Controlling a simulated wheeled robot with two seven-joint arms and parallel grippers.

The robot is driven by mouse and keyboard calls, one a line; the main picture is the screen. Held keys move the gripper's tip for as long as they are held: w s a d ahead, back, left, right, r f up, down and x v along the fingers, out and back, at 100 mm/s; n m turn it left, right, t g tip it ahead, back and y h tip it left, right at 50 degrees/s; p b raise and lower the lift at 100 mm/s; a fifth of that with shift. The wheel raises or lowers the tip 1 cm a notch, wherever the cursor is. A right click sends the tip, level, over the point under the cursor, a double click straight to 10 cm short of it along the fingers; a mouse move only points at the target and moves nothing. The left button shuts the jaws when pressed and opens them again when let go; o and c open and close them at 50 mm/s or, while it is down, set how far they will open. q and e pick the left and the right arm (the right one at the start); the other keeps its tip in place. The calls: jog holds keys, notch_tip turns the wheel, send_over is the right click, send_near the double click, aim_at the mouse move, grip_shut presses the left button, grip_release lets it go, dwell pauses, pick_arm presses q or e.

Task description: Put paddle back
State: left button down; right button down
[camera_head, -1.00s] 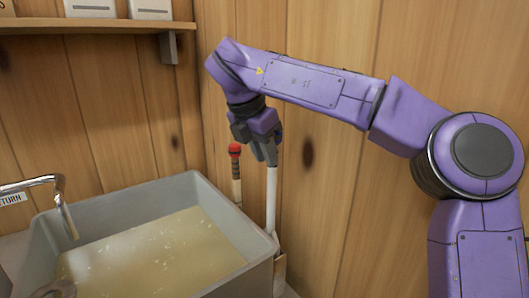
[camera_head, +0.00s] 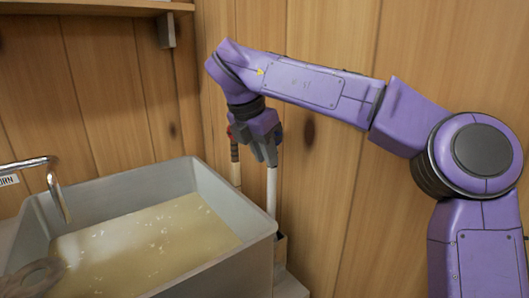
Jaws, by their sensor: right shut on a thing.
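My right gripper (camera_head: 265,158) is shut on the top of a white rod (camera_head: 271,192), which looks like the paddle's handle. My left gripper is not in view.
A brown handle with a red top (camera_head: 235,165) stands just left of my right gripper, partly hidden by it. The grey basin (camera_head: 234,205) holds pale yellowish liquid. A brown wooden piece (camera_head: 38,274) shows at its left front. A metal spout (camera_head: 58,195) is at left.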

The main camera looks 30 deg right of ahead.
jog(key=shift+s+d+f+b, duration=0.1)
jog(key=shift+s+f+b, duration=0.15)
jog(key=shift+f+b, duration=0.45)
jog(key=shift+c, duration=1.2)
grip_release()
jog(key=shift+s, duration=0.1)
